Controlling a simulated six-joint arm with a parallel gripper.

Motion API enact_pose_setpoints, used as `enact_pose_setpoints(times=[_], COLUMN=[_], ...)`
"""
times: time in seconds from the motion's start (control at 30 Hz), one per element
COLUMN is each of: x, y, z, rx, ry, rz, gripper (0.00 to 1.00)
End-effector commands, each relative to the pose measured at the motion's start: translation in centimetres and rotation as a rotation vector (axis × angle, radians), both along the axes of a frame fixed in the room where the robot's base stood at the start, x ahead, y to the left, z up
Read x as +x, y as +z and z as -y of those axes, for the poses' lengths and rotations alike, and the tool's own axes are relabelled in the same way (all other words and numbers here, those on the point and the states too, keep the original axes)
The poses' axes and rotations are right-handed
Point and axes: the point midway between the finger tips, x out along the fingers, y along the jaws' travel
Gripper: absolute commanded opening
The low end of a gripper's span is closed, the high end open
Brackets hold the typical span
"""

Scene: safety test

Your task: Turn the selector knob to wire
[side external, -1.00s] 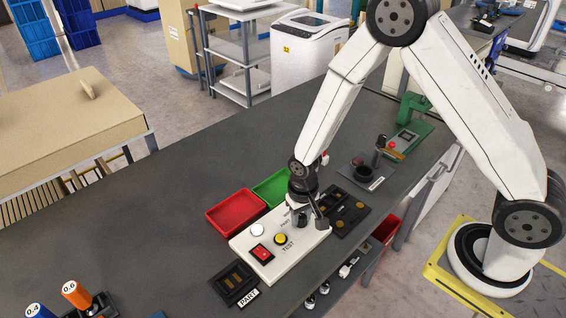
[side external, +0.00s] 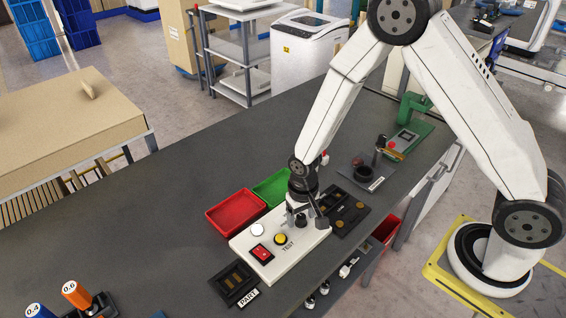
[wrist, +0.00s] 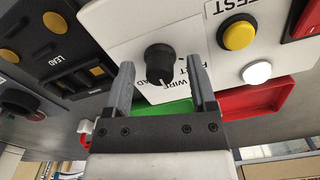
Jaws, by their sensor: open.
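The black round selector knob (wrist: 160,63) sits on the white panel (wrist: 118,32). Its pale pointer mark points toward the bottom of the wrist view, near the printed labels. WIRE is readable there; other labels are partly hidden by my gripper. In the side view the knob (side external: 301,221) is at the panel's right end. My gripper (wrist: 160,72) is open, one finger either side of the knob, with visible gaps. In the side view my gripper (side external: 305,212) is just over the knob, pointing down.
The panel also carries a yellow button (side external: 281,239) marked TEST, a white round lamp (side external: 257,230) and a red switch (side external: 261,253). Red (side external: 236,212) and green (side external: 272,187) trays lie behind. A black fixture (side external: 350,214) is at right.

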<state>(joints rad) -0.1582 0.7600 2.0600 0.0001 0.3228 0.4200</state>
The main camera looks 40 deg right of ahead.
Motion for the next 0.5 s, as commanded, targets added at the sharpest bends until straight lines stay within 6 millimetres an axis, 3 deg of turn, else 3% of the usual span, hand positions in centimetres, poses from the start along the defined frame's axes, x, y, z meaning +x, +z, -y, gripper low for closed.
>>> enact_pose_setpoints(times=[0.5], x=[0.0], y=[4.7], z=[0.0], rx=[0.001], ry=[0.000], rz=[0.001], gripper=[0.72])
